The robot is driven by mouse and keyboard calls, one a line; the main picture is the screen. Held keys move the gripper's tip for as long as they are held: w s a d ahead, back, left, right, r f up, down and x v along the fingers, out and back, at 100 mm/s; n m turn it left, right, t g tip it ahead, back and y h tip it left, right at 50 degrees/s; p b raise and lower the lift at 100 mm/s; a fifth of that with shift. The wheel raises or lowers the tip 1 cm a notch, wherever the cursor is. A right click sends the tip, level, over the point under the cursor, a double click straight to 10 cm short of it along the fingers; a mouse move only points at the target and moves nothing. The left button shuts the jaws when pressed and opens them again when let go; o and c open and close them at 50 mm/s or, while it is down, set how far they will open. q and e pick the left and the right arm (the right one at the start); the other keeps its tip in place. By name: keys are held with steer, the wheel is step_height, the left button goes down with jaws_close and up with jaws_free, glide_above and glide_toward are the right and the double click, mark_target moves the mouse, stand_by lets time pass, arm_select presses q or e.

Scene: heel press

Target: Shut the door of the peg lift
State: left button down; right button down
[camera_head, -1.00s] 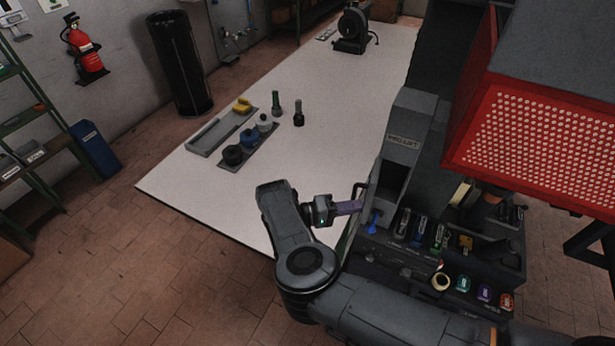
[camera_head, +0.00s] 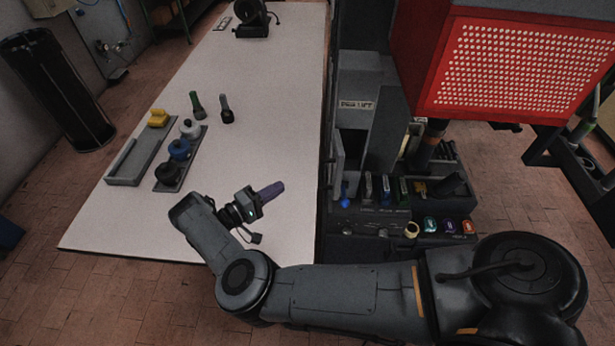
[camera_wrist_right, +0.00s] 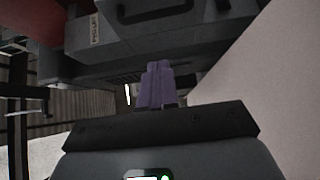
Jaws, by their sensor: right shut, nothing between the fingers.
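The peg lift (camera_head: 357,104) is a tall grey box with a name label, at the right edge of the white table. In the right wrist view the fingers (camera_wrist_right: 157,66) point towards the lift's label (camera_wrist_right: 95,31) and a dark handle (camera_wrist_right: 155,10). My left gripper is out of view.
A red perforated guard (camera_head: 510,70) overhangs to the right of the lift. Small coloured items stand in a dark rack (camera_head: 450,212) below it. Grey trays (camera_head: 135,160) with knobs lie on the table's left. The table between trays and lift is largely clear.

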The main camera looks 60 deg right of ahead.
steer(key=s+d+p, duration=0.1)
steer(key=s+d, duration=0.5)
steer(key=d, duration=0.2)
stand_by(0.4)
steer(key=shift+s, duration=0.1)
